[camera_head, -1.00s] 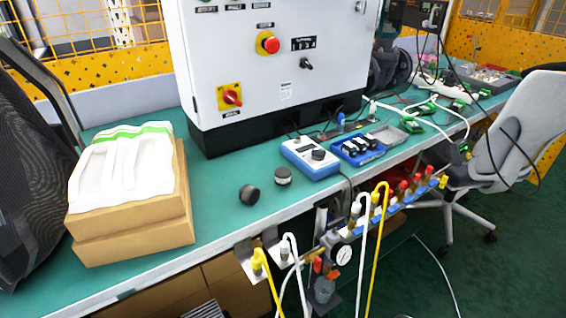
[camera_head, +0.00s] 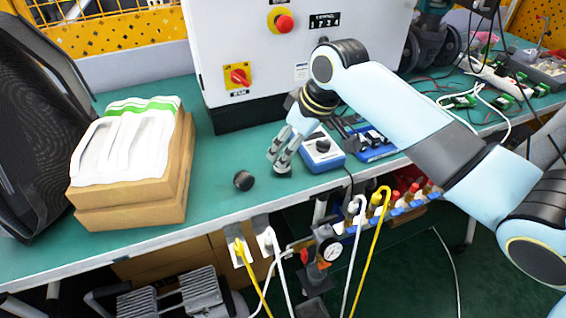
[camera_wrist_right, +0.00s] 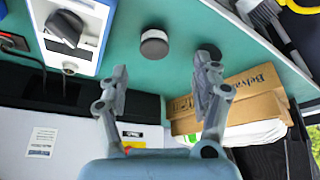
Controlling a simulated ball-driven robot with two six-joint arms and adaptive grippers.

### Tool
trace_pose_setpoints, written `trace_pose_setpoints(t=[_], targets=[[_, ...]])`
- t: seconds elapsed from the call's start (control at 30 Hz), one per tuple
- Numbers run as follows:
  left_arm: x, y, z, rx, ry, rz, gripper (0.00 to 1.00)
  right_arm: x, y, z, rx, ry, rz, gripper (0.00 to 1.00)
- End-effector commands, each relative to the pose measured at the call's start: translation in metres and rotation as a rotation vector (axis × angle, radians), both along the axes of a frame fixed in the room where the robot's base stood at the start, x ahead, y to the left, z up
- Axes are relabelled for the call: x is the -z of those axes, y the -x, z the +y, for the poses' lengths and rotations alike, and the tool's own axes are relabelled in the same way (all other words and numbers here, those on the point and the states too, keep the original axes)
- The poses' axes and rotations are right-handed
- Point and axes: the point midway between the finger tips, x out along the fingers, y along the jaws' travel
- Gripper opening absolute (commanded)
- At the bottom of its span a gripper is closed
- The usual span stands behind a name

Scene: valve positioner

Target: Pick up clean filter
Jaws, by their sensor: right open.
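Two small round pieces stand on the green bench top. The other is a dark, nearly black piece (camera_head: 243,181), also in the right wrist view (camera_wrist_right: 209,52). My right gripper (camera_head: 281,156) is open and empty, pointing down over the pale-topped piece and partly hiding it in the head view. In the wrist view the pale-topped piece lies ahead of the gap between the fingertips (camera_wrist_right: 163,72), apart from both. My left gripper is not in view.
A blue and white device with a knob (camera_head: 322,150) stands close to the right of the gripper. Cardboard boxes (camera_head: 178,170) topped with white packs stand at the left. The white control cabinet (camera_head: 235,40) rises behind. Hoses and a gauge (camera_head: 331,250) hang at the front edge.

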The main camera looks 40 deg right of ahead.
Motion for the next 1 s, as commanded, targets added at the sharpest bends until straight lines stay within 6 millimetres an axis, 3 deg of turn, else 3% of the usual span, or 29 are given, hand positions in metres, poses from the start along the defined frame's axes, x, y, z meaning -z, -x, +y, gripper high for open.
trace_pose_setpoints(t=[0.53,0.83,1.0], targets=[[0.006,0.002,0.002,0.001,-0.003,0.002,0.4,0.063,-0.029,0.001,0.003,0.001,0.0,0.65],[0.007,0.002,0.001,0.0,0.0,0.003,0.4,0.069,-0.031,0.002,0.001,0.002,-0.003,0.65],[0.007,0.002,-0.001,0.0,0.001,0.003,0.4,0.069,-0.031,0.002,0.001,0.002,-0.002,0.44]])
